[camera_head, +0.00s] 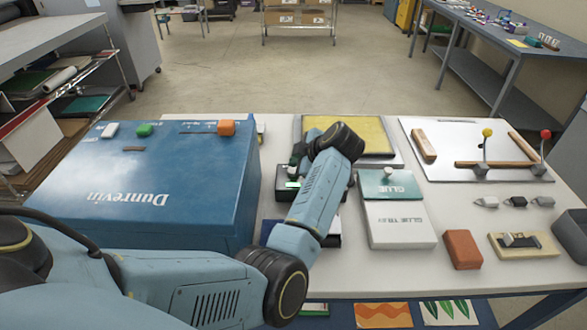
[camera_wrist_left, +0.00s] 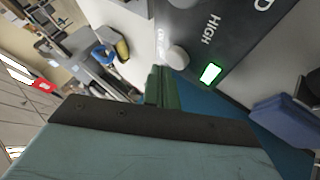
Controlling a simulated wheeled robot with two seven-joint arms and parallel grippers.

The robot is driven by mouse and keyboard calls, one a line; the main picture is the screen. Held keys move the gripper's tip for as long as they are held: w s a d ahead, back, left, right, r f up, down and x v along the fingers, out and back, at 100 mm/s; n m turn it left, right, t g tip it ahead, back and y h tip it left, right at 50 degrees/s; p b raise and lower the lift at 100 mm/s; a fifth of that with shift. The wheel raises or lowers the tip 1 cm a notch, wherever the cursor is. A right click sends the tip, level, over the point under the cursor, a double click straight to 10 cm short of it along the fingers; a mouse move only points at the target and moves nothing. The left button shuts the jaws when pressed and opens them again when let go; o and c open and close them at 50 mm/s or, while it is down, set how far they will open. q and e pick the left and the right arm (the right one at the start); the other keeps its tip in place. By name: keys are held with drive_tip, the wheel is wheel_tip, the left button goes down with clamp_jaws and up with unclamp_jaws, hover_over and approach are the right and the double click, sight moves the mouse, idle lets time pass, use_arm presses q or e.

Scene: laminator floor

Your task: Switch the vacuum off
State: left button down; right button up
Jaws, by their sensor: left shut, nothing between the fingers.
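A dark control box (camera_head: 283,182) stands on the white table, partly hidden by my left arm. In the left wrist view its dark panel (camera_wrist_left: 235,25) bears the word HIGH, a round grey knob (camera_wrist_left: 177,57) and a green lamp (camera_wrist_left: 210,73), which is lit. No label naming it as the vacuum is readable. My left gripper (camera_head: 298,153) is shut and empty above this box. In the left wrist view its fingertips (camera_wrist_left: 160,82) appear just beside the knob; I cannot tell whether they touch it. My right gripper is not in view.
A large blue Dunrevin box (camera_head: 150,185) with white, green and orange controls stands left. A yellow-topped tray (camera_head: 365,135), a glue box (camera_head: 395,225), an orange block (camera_head: 462,249) and a white board with two levers (camera_head: 450,140) lie around and to the right.

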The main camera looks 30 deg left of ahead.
use_arm(q)
drive_tip(key=shift+f, duration=0.3)
drive_tip(key=shift+f, duration=0.35)
idle(0.4)
drive_tip(key=shift+r+p, duration=0.8)
drive_tip(key=shift+p, duration=0.2)
wheel_tip(320, 180, up, 6)
drive_tip(key=p, duration=0.7)
